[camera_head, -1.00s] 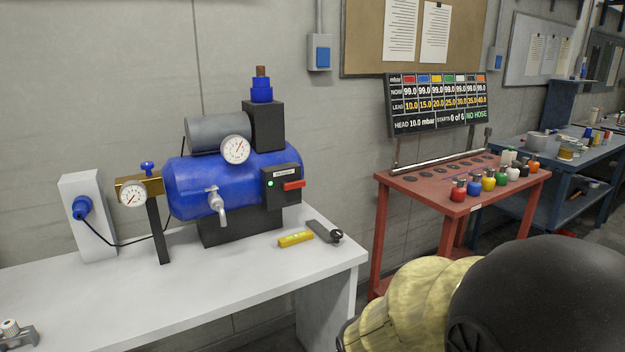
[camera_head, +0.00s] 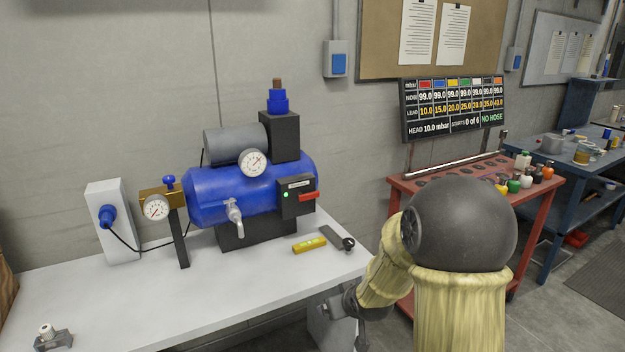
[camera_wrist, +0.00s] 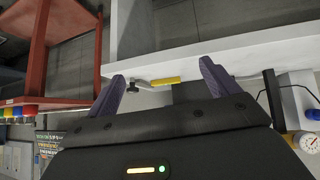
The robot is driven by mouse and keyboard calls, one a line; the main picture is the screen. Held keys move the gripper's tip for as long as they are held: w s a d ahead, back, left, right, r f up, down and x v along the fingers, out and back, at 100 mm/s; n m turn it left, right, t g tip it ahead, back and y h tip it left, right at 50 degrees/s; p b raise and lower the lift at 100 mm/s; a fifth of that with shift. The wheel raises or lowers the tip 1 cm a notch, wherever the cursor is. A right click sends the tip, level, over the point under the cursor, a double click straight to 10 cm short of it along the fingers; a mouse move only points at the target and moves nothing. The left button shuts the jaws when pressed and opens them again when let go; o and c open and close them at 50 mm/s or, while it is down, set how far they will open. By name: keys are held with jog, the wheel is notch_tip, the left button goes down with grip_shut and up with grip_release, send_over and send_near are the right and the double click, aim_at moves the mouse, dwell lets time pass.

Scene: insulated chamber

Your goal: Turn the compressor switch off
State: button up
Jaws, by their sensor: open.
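The blue compressor (camera_head: 250,192) stands on a white bench (camera_head: 120,305) in the head view. Its dark switch box (camera_head: 295,184) is on the right end, with a red lever (camera_head: 310,196) sticking out to the right and a lit green lamp (camera_head: 286,195). My gripper (camera_wrist: 163,85) is open and empty in the wrist view, its two fingers spread apart. In the head view it shows only partly, low by the bench's right front edge and apart from the switch. The switch box cannot be made out in the wrist view.
A gauge with a brass fitting (camera_head: 156,207) stands left. A red table (camera_head: 540,190) with several small bottles stands right. The bench's front left is mostly clear.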

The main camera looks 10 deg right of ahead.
aim_at(310, 194)
jog(key=w+d+r+t+y+p, duration=0.1)
jog(key=w+r+t+y+p, duration=0.1)
jog(key=w+r+t+p, duration=0.2)
jog(key=w+d+r+n+t+y+p, duration=0.1)
jog(key=w+d+r+t+y+p, duration=0.1)
jog(key=w+r+p, duration=0.5)
jog(key=w+r+t+y, duration=0.1)
jog(key=w+t, duration=0.1)
jog(key=w, duration=0.1)
jog(key=shift+w+r+t, duration=0.15)
jog(key=shift+r+t, duration=0.15)
jog(key=shift+t, duration=0.1)
jog(key=p+x, duration=0.4)
jog(key=x, duration=1.3)
jog(key=shift+w, duration=0.2)
jog(key=shift+f, duration=0.1)
jog(key=c, duration=1)
